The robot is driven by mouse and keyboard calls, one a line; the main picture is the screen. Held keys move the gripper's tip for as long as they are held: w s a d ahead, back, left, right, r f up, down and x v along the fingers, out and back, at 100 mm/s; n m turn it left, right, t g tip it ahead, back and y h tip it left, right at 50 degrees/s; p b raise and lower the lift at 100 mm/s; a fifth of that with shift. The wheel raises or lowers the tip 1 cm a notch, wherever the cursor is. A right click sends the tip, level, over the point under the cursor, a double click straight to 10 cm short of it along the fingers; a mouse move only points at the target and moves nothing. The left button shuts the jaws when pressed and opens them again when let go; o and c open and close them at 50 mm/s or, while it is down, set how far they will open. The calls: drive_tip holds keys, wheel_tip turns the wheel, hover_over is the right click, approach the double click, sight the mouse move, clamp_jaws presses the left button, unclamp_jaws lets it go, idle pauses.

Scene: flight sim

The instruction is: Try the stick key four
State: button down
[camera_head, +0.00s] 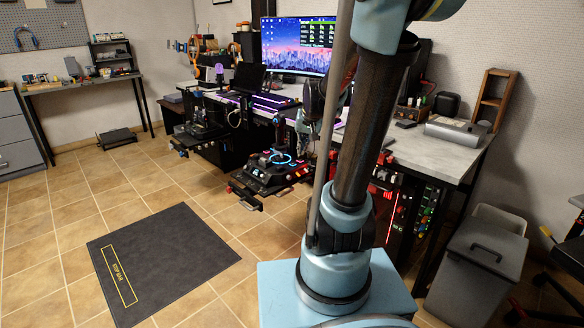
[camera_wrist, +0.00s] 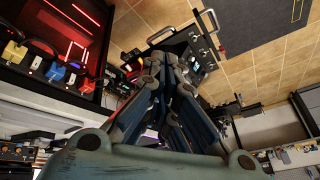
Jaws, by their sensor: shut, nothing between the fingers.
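The joystick base (camera_head: 272,174) stands in front of the desk, with an upright stick (camera_head: 279,133), a blue glowing ring and several lit buttons. The number on any key is too small to read. My gripper (camera_head: 303,143) hangs just right of the stick, partly behind my own arm. In the wrist view my gripper (camera_wrist: 166,70) points toward a dark panel with lit keys (camera_wrist: 197,52), and its fingers cover part of that panel. The fingers are together and hold nothing. I cannot tell whether they touch a key.
The desk (camera_head: 430,150) with a monitor (camera_head: 292,45) is behind. A throttle-like unit (camera_head: 205,140) stands left of the stick. A red-lit console with coloured switches (camera_wrist: 50,65) is close by in the wrist view. A grey bin (camera_head: 478,262) stands right. Floor around the black mat (camera_head: 165,260) is clear.

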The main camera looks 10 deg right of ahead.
drive_tip(key=w+f+m+t, duration=0.2)
drive_tip(key=w+f, duration=0.1)
drive_tip(key=w, duration=1.3)
drive_tip(key=m+t, duration=0.2)
hover_over(293, 165)
wheel_tip(293, 165, down, 8)
drive_tip(key=r, duration=0.1)
drive_tip(key=shift+w+d+f+y, duration=0.5)
drive_tip(key=shift+w, duration=0.15)
drive_tip(key=shift+f, duration=4.4)
drive_tip(key=shift+f, duration=0.8)
drive_tip(key=shift+r, duration=0.9)
